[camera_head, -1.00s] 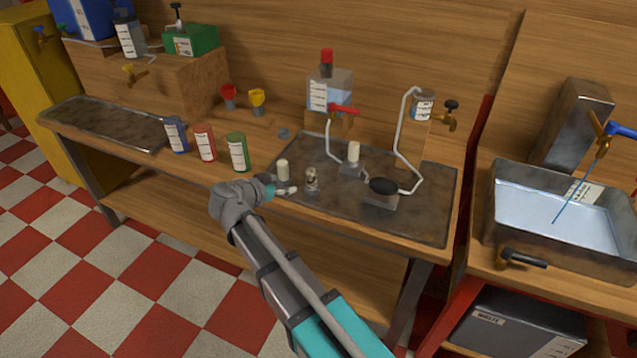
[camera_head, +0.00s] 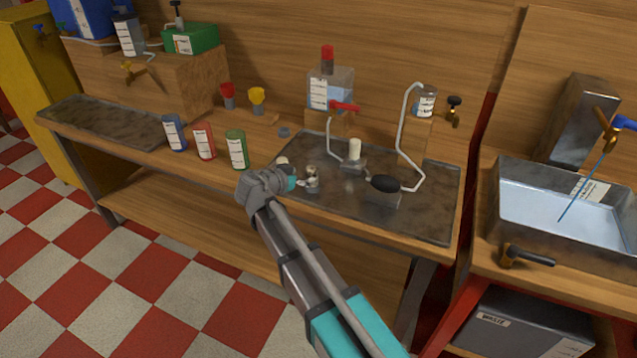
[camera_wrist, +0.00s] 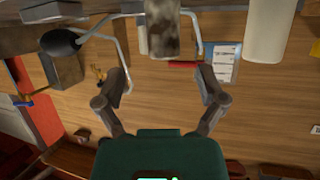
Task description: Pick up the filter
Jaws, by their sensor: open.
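No part is labelled as the filter, so I cannot tell for sure which it is. A small metal cylinder (camera_head: 312,179) stands on the dark tray; a mottled grey cylinder (camera_wrist: 163,30) in the wrist view seems to be the same piece. My gripper (camera_head: 297,183) is open and empty just left of it. In the wrist view my open fingers (camera_wrist: 163,80) point toward it, with the cylinder beyond their tips. A white cylinder (camera_head: 282,161) is mostly hidden behind my gripper; a white cylinder (camera_wrist: 268,30) shows at right in the wrist view. Another white cylinder (camera_head: 355,149) stands on a metal block.
The dark tray (camera_head: 430,218) also bears a black knob (camera_head: 385,183) on a block and bent pipes (camera_head: 404,130). Blue, red and green cans (camera_head: 237,150) stand left of it. A water basin (camera_head: 560,215) is at right. The tray's front right is clear.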

